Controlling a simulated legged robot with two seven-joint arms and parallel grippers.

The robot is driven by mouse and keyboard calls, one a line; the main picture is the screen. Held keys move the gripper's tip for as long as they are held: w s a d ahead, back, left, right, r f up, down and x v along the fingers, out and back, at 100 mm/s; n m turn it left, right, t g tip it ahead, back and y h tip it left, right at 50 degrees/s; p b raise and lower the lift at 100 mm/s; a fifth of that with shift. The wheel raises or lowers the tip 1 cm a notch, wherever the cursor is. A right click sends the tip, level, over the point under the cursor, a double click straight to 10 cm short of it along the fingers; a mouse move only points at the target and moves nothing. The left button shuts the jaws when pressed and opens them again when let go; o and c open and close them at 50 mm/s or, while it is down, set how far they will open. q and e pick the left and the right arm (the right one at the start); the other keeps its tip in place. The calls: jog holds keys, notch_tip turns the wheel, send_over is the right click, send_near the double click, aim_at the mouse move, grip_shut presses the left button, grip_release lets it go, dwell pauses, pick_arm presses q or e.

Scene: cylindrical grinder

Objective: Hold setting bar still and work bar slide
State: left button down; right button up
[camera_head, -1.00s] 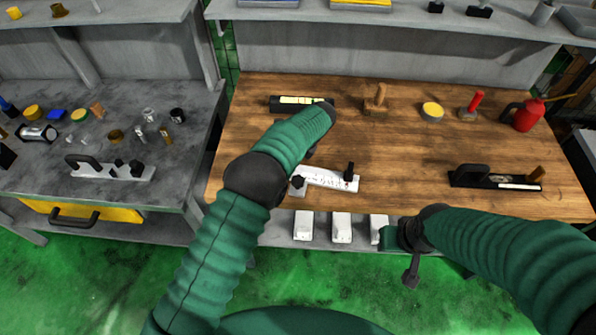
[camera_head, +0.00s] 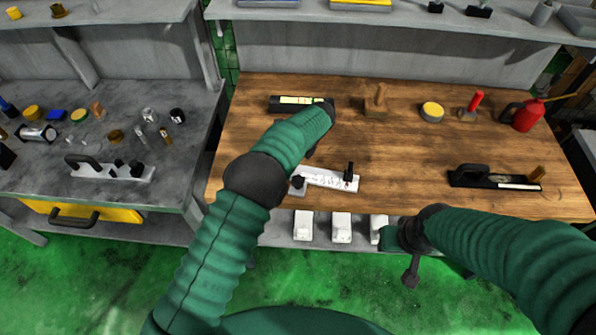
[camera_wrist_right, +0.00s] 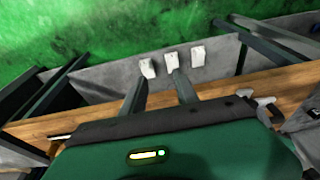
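A pale metal bar with black knobs (camera_head: 328,179), which looks like the setting bar, lies flat near the front edge of the wooden bench in the head view. The dark tip of my left gripper (camera_head: 311,151) shows just behind the bar, largely hidden by my green forearm. I cannot tell whether it touches the bar or whether its fingers are open. My right gripper (camera_head: 411,270) is in front of the bench edge, to the right of the bar. The right wrist view shows its two fingers (camera_wrist_right: 160,85) apart with nothing between them.
The wooden bench (camera_head: 400,150) is clear around the bar's right side. A black handled tool (camera_head: 495,179) lies at right and a dark box (camera_head: 288,103) at back left. White blocks (camera_head: 342,228) sit below the front edge. A red oil can (camera_head: 525,116) stands back right.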

jog(key=c, duration=0.5)
jog(key=w+m, duration=0.3)
jog(key=w, duration=0.1)
jog(key=w+d+r+m+y, duration=0.1)
jog(key=w+m, duration=0.2)
jog(key=w, duration=0.2)
jog(key=w+r+m+g, duration=0.1)
jog(key=w+m, duration=0.3)
jog(key=w, duration=0.1)
jog(key=shift+d+r, duration=0.1)
jog(key=shift+d, duration=0.05)
grip_shut()
jog(key=m+g+y, duration=0.1)
jog(key=m+y, duration=0.2)
jog(key=m, duration=0.7)
send_near(358, 180)
jog(key=shift+d+f, duration=0.4)
jog(key=shift+f, duration=0.4)
jog(key=a, duration=0.3)
jog(key=shift+w+a+f, duration=0.25)
jog(key=shift+f, duration=0.05)
jog(key=shift+a, duration=0.35)
